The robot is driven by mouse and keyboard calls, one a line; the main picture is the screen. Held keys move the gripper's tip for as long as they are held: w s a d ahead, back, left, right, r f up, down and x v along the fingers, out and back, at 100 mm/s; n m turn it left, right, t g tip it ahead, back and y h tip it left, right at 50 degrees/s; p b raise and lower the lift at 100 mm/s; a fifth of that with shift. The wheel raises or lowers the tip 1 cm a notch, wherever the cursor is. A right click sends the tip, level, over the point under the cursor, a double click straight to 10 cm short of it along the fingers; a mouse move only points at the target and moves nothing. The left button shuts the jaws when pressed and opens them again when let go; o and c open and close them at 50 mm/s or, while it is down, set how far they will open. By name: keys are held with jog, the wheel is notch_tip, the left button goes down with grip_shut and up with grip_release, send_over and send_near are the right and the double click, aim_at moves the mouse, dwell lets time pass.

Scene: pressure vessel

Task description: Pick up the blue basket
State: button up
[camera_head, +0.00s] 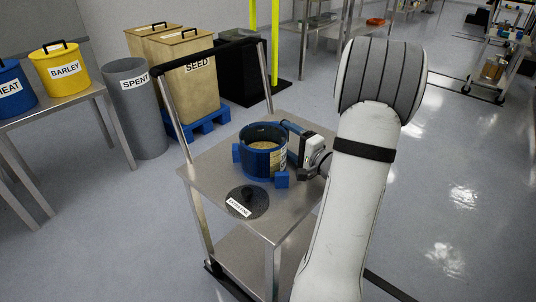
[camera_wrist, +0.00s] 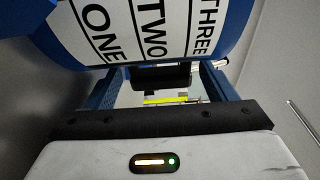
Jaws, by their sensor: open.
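The blue basket (camera_head: 255,163) is a round open tub on the metal cart, with pale contents inside and blue blocks sticking out of its side. In the wrist view the basket (camera_wrist: 75,35) fills the top, its white label reading ONE, TWO, THREE. My gripper (camera_wrist: 160,85) is open, its two blue fingers apart just at the basket's side. A dark piece (camera_wrist: 163,76) shows between the fingers; I cannot tell whether they touch it.
The cart top (camera_head: 210,165) also holds a dark round lid (camera_head: 248,203) with a white label, in front of the basket. A black push bar (camera_head: 213,52) rises at the cart's back. The grey SPENT bin (camera_head: 138,110) and tan SEED bins (camera_head: 190,85) stand beyond.

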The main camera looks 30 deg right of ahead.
aim_at(263, 145)
jog(key=shift+w+a+b, duration=0.2)
jog(key=shift+w+b, duration=0.15)
jog(key=shift+w, duration=0.65)
jog(key=shift+w+a+b, duration=0.2)
jog(key=shift+w+b, duration=0.1)
jog(key=shift+w, duration=0.65)
jog(key=shift+c, duration=0.5)
jog(key=c, duration=0.9)
jog(key=shift+c, duration=0.3)
jog(key=shift+r, duration=0.1)
